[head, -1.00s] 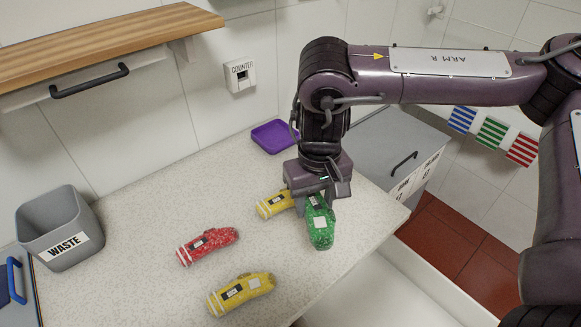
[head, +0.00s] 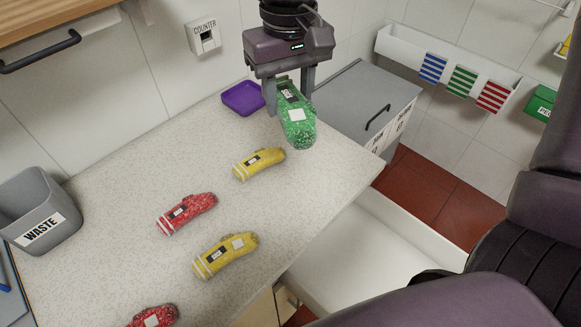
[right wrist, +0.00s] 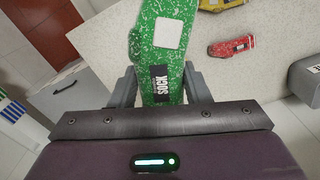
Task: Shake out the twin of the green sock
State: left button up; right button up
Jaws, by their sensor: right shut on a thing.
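My right gripper (head: 291,98) is shut on the green sock (head: 299,127) and holds it above the far right part of the counter (head: 330,180). The green sock is speckled, with a dark SOCK label and a pale square patch. In the right wrist view the sock (right wrist: 166,58) sits between the two fingers (right wrist: 160,92). No second green sock is in view. Two yellow socks (head: 259,163) (head: 225,255) and two red socks (head: 187,213) (head: 155,317) lie on the counter, the nearer red one cut off by the frame. My left gripper is out of view.
A purple tray (head: 242,98) stands at the back of the counter. A grey WASTE bin (head: 38,212) is at the left. A grey cabinet (head: 365,97) and an open white drawer or basin (head: 385,240) lie to the right. A white wall trough (head: 400,45) bears blue, green and red striped cards.

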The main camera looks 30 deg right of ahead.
jog(key=shift+s, duration=0.1)
notch_tip(320, 180, down, 15)
dwell(1.6)
jog(key=shift+r, duration=0.1)
